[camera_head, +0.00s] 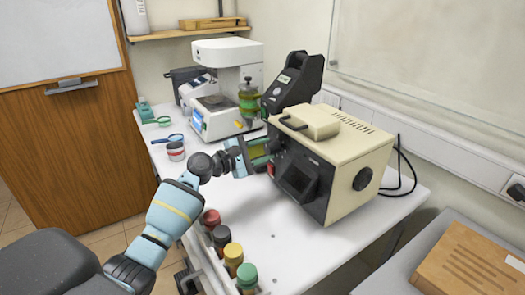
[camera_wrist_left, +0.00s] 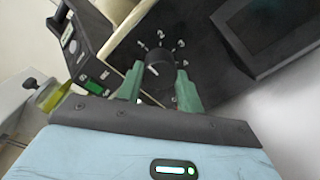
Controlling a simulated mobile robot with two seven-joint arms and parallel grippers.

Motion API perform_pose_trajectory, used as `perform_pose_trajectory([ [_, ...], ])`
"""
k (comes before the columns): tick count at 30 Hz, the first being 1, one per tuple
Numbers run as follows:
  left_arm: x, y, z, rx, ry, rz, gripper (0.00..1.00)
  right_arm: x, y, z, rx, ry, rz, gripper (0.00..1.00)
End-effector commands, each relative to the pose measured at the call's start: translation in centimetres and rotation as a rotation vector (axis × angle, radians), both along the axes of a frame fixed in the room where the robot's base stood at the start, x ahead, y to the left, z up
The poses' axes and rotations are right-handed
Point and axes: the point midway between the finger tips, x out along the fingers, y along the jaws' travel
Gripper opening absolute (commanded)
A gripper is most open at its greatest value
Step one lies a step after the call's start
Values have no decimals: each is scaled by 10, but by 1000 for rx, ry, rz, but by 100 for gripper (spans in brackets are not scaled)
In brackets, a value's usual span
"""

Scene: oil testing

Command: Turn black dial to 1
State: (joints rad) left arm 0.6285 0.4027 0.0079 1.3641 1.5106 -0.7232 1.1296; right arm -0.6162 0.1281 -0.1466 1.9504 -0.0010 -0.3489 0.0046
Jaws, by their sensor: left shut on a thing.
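The black dial (camera_wrist_left: 158,72) is on the dark front panel of the beige machine (camera_head: 343,139). In the left wrist view, numbers are printed in an arc around the dial, and a 2 and a 3 seem readable. My left gripper (camera_wrist_left: 160,82) has its green fingers on either side of the dial and is shut on it. In the head view, my left gripper (camera_head: 262,156) reaches the left part of the machine's front panel, and the dial is hidden there. Where the dial points cannot be told. My right gripper is not in view.
Several colored-cap jars (camera_head: 233,254) stand in a rack at the table's front left. A white instrument (camera_head: 225,88) and a dark device (camera_head: 293,80) stand behind the machine. The white table (camera_head: 290,240) is clear in front of the machine.

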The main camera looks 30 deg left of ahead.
Motion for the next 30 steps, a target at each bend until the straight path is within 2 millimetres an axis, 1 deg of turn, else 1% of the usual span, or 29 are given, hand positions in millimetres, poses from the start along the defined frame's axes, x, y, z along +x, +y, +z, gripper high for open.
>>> perform_pose_trajectory([
  [2,0,0,0,-3,2,0,13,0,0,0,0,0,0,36],
  [3,0,0,0,-3,2,0,39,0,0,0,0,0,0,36],
  [7,0,0,0,-2,1,0,56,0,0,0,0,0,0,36],
  [8,0,0,0,-2,1,0,58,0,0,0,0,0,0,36],
  [16,-1,0,0,0,0,0,58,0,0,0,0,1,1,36],
  [20,-7,5,-2,0,2,1,58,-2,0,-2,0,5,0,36],
  [23,-18,12,-2,1,2,2,58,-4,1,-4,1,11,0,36],
  [30,-50,31,-1,2,4,1,58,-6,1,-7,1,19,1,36],
])
